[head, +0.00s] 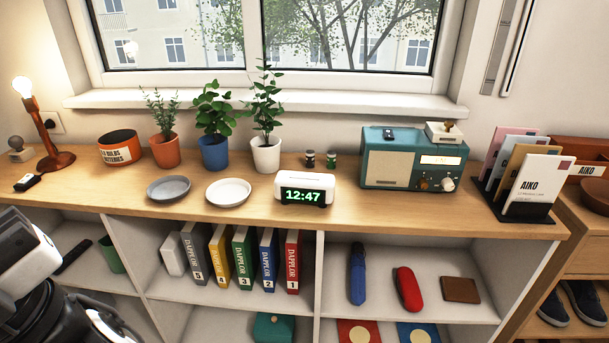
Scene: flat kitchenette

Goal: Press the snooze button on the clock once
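The clock (304,189) is a small white box with a dark face and green digits reading 12:47. It stands upright on the wooden shelf top, near the front edge and around the middle of the head view. Its top surface shows, but I cannot clearly make out the snooze button. Part of my arm shows at the lower left, well away from the clock. My gripper's fingertips cannot be seen in the head view.
A white saucer (228,192) and a grey saucer (168,188) lie left of the clock. A white-potted plant (266,154) and two small jars stand behind it. A teal radio (412,160) stands to the right. The shelf top directly before the radio is clear.

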